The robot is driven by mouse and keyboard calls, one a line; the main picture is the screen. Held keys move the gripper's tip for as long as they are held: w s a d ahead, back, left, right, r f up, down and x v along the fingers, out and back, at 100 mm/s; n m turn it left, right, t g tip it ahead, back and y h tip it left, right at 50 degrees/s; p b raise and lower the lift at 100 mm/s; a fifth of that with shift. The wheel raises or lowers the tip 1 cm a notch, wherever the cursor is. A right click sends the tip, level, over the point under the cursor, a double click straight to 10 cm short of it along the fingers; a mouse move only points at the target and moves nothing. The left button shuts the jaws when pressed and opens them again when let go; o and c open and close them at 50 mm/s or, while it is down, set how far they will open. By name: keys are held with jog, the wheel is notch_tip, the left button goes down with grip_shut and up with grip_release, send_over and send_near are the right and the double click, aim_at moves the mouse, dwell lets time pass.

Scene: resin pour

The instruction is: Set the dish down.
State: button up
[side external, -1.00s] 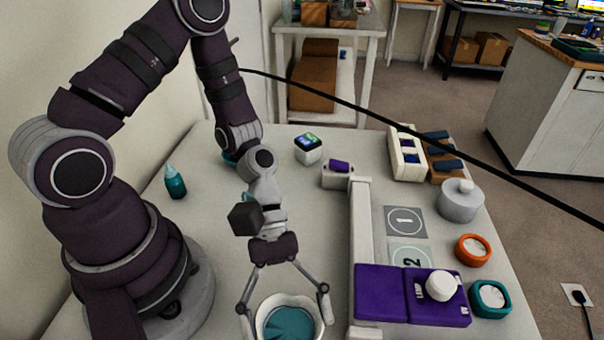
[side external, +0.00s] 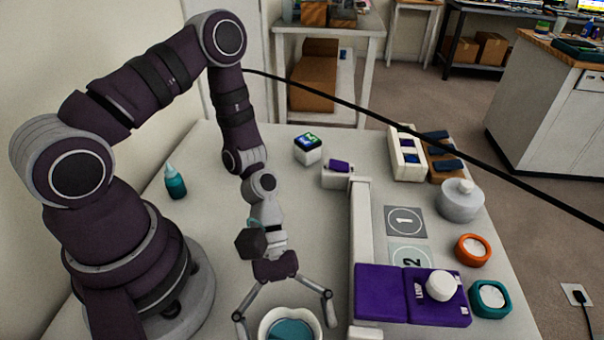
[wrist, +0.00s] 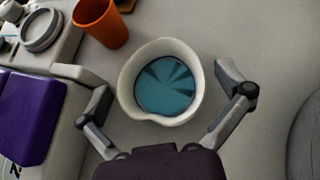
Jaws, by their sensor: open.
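The dish is a white, lipped bowl (side external: 268,325) holding teal material, at the bottom edge of the side view, where its lower part is cut off. The wrist view shows the whole dish (wrist: 127,85), upright and apparently resting on the grey table. My gripper (side external: 285,320) is open, with one finger on each side of the dish. In the wrist view, gaps show between both fingers and the dish wall, so the gripper (wrist: 152,73) looks clear of it.
An orange cup (wrist: 100,24) stands close to the dish in the wrist view. A purple pad (side external: 380,292) with a white knob (side external: 441,285) lies to the right, beside a raised pale rail (side external: 361,225). A teal bottle (side external: 175,184) stands left. Table between bottle and rail is mostly clear.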

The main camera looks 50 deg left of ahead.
jog(key=shift+r, duration=0.1)
jog(key=v, duration=1.1)
jog(key=shift+w+a+r, duration=0.1)
jog(key=shift+a+r, duration=0.05)
jog(key=shift+a, duration=0.05)
jog(key=a+r+m+t+y, duration=0.3)
jog(key=r+m+t+y, duration=0.2)
jog(key=r+m, duration=0.1)
jog(key=w+a+r+m+t+y, duration=0.1)
jog(key=a+r+m+t+y, duration=0.3)
jog(key=r+m, duration=0.3)
jog(key=shift+a+r+t+y, duration=0.2)
jog(key=shift+a+t+y, duration=0.15)
jog(key=shift+t+y, duration=0.25)
jog(key=shift+m, duration=0.3)
